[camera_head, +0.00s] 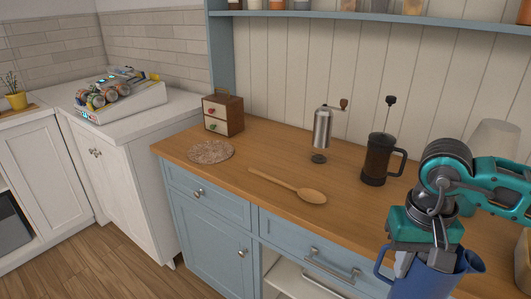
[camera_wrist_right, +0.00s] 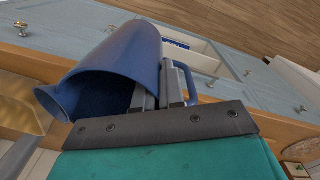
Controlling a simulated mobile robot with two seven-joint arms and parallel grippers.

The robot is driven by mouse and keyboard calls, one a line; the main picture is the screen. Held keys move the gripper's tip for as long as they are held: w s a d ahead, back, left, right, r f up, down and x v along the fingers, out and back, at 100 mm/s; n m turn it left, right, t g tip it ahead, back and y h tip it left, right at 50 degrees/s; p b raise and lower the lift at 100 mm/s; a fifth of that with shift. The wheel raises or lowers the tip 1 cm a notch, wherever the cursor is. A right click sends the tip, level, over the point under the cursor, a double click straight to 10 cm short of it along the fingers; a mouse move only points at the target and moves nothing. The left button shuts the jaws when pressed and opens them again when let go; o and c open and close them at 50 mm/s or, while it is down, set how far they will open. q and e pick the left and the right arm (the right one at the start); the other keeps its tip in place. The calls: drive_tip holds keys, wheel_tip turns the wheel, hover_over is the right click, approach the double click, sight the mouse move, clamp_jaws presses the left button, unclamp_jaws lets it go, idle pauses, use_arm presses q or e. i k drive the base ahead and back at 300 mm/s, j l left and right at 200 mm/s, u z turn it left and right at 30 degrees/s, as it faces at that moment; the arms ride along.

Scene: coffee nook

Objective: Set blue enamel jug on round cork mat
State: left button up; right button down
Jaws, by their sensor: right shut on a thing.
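The blue enamel jug (camera_head: 428,280) is at the lower right of the head view, upright or nearly so, in front of the counter edge. My right gripper (camera_head: 432,256) comes down on it from above and is shut on its wall. In the right wrist view the jug (camera_wrist_right: 120,62) shows its open mouth, spout and handle, with the right gripper's fingers (camera_wrist_right: 158,88) at its rim. The round cork mat (camera_head: 211,151) lies bare at the left end of the wooden counter, in front of a small drawer box. My left gripper is not in view.
A wooden spoon (camera_head: 290,187) lies on the counter (camera_head: 240,165) between the mat and the jug. A hand grinder (camera_head: 322,130) and a French press (camera_head: 378,158) stand behind. The small drawer box (camera_head: 223,114) is close behind the mat. A shelf (camera_head: 380,18) runs above.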

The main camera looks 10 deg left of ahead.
sight(207, 149)
drive_tip(key=u, duration=1)
drive_tip(key=i+u, duration=0.5)
drive_tip(key=i, duration=0.3)
